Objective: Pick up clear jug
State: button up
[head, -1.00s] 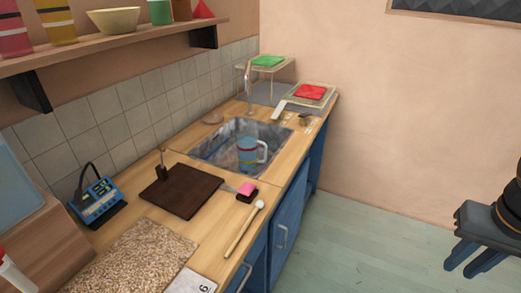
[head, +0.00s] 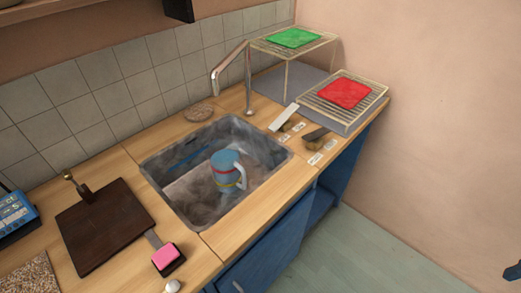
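A jug (head: 227,170) stands in the metal sink (head: 163,185) set into the wooden counter. It looks pale blue, with red and yellow bands and a whitish handle on its right side. I cannot tell whether its walls are clear. It looks upright or nearly so, and the near sink rim does not hide it. No other jug is in view. My gripper is not in view.
A faucet (head: 247,85) rises behind the sink. Wire racks with a green cloth (head: 294,38) and a red cloth (head: 344,93) stand at the back right. A dark board (head: 103,225) and a pink sponge (head: 165,256) lie left of the sink. Floor (head: 370,255) is free at right.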

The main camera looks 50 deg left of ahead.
aim_at(224, 155)
jog(key=i, duration=0.95)
jog(key=u, duration=3.1)
jog(key=i, duration=0.5)
